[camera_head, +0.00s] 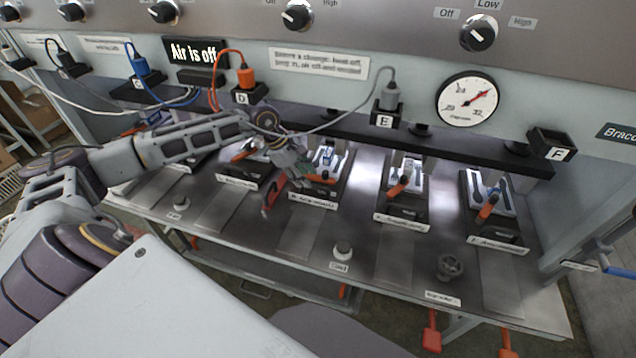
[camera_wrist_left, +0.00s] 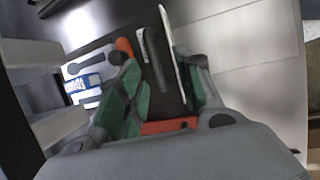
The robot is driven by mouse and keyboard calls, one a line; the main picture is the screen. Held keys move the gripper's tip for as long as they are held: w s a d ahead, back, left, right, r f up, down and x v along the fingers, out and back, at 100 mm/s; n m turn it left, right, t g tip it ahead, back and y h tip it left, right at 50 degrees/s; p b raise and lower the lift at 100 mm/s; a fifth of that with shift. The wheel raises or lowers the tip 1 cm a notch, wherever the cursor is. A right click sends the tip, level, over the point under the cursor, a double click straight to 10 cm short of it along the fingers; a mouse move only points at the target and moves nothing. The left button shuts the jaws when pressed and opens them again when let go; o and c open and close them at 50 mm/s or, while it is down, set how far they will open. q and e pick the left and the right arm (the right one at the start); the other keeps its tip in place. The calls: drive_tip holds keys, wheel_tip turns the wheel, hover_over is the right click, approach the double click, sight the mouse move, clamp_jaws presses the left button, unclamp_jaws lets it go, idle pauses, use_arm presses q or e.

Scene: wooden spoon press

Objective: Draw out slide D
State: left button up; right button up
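Slide D (camera_head: 328,157) is a pale plate with blue marks in a dark frame on the steel bench, second station left of F. An orange handle (camera_head: 322,179) lies across its front. My left gripper (camera_head: 291,172) is over the front left of that station, beside the handle. In the left wrist view its green-padded fingers (camera_wrist_left: 165,100) stand apart, with a dark bar and a red piece between them. I cannot tell whether they touch these. A pale plate with a blue label (camera_wrist_left: 78,86) shows left of the fingers. My right gripper is out of view.
Station E (camera_head: 405,172) and station F (camera_head: 490,192), with orange handles, stand to the right; another station (camera_head: 249,158) is close left. A dark rail and hanging cables run behind.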

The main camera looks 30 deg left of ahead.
sight(318, 187)
use_arm(q)
drive_tip(key=shift+w+d+f+p, duration=0.25)
drive_tip(key=shift+w+d+f, duration=0.2)
drive_tip(key=shift+d+f, duration=0.25)
drive_tip(key=shift+w+d+f+p, duration=0.3)
drive_tip(key=shift+w+d+f, duration=0.2)
drive_tip(key=shift+f, duration=0.35)
drive_tip(key=shift+w+d+f+p, duration=0.25)
drive_tip(key=shift+w+d+f, duration=0.25)
drive_tip(key=shift+f, duration=0.25)
clamp_jaws()
